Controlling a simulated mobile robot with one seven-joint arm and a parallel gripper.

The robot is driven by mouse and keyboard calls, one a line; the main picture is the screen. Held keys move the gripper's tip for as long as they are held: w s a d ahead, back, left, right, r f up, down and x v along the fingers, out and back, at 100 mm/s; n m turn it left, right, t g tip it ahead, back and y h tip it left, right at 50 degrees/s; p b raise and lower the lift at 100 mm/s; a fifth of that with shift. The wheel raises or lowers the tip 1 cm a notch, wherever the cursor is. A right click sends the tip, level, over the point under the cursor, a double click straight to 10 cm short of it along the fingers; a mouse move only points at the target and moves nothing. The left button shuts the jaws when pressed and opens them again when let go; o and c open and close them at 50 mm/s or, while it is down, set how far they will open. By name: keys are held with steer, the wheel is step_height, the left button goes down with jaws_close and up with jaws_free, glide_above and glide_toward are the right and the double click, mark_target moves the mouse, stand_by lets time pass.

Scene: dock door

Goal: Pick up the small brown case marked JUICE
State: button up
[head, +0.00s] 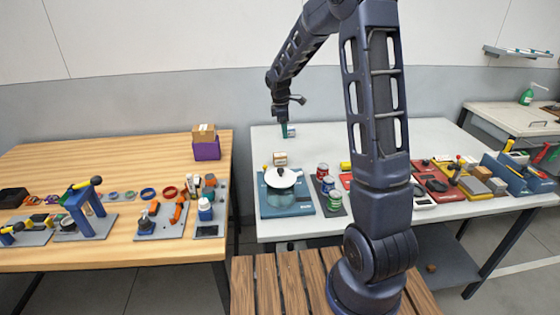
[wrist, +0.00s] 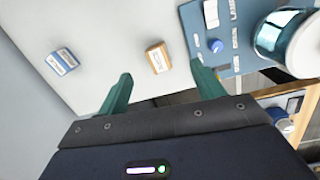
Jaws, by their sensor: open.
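A small brown case (head: 280,159) with a pale label stands on the white table, just behind the blue board. In the wrist view the brown case (wrist: 157,57) lies just beyond and between my fingertips; its lettering is too small to read. My gripper (head: 285,130) is open and empty above the white table, with its green fingers pointing down. In the wrist view the open fingers (wrist: 160,70) are spread wider than the case. I cannot tell how far above the table they are.
A small blue case (wrist: 62,61) stands apart from the brown one. The blue board (wrist: 217,62) with a pot (head: 282,178) is close by. Cans (head: 328,186) and tools stand to the right. On the wooden table, another brown box (head: 204,132) sits on a purple box (head: 206,151).

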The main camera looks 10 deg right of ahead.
steer(key=n, duration=0.2)
glide_toward(280, 154)
steer(key=shift+w+d+f, duration=0.25)
steer(key=shift+w+f, duration=0.05)
steer(key=shift+f, duration=0.1)
steer(key=f, duration=0.5)
steer(key=shift+d+f, duration=0.15)
steer(key=shift+d, duration=0.2)
steer(key=shift+s+f, duration=0.15)
steer(key=shift+f, duration=1.15)
steer(key=shift+s+f, duration=0.2)
steer(key=shift+f, duration=1.1)
steer(key=shift+c, duration=0.5)
steer(key=c, duration=1)
